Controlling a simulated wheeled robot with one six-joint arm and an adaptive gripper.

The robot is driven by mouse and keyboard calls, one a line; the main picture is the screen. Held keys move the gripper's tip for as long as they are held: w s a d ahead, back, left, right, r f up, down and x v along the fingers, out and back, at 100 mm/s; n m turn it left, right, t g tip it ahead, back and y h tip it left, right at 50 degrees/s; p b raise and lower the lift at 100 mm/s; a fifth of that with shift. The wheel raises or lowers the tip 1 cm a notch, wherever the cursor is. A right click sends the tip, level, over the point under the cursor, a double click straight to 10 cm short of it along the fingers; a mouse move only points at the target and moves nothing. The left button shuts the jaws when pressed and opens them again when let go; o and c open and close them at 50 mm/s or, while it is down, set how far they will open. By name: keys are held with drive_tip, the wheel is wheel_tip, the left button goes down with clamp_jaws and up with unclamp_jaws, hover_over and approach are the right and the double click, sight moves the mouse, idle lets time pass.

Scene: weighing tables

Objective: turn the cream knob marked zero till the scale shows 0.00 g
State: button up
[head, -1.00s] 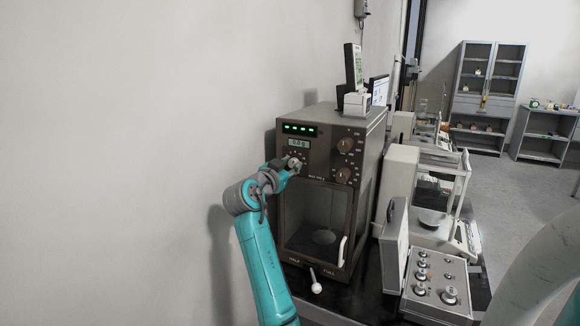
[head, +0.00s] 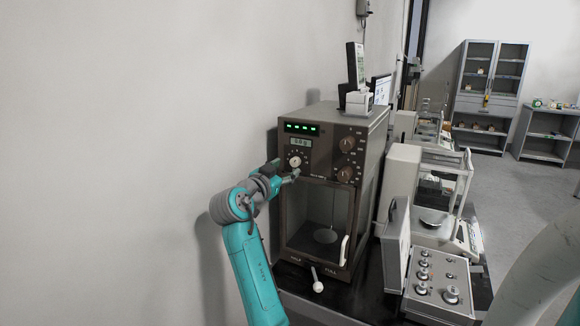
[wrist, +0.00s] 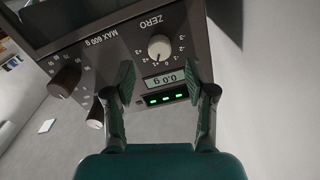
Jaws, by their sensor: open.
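The brown balance (head: 333,112) stands beside the wall. Its cream zero knob (head: 295,161) is uncovered on the upper left of its front, below a small grey display (head: 301,142). In the wrist view, upside down, the knob (wrist: 159,46) sits under the word ZERO among scale marks, and the display (wrist: 165,81) seems to read 0.0 g; finer digits cannot be made out. My gripper (head: 288,175) is just below the knob in the head view. In the wrist view my gripper (wrist: 168,88) is open and empty, its fingers apart, with the knob beyond them and not touched.
Two dark knobs (head: 347,145) are right of the display. A white-ended lever (head: 318,286) sticks out at the balance's base. A grey control box (head: 437,290) and another balance (head: 400,178) stand to the right. Bare wall (head: 130,150) is on the left.

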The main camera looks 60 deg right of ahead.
drive_tip(key=a, duration=0.7)
drive_tip(key=shift+s+a, duration=0.15)
drive_tip(key=shift+s, duration=0.15)
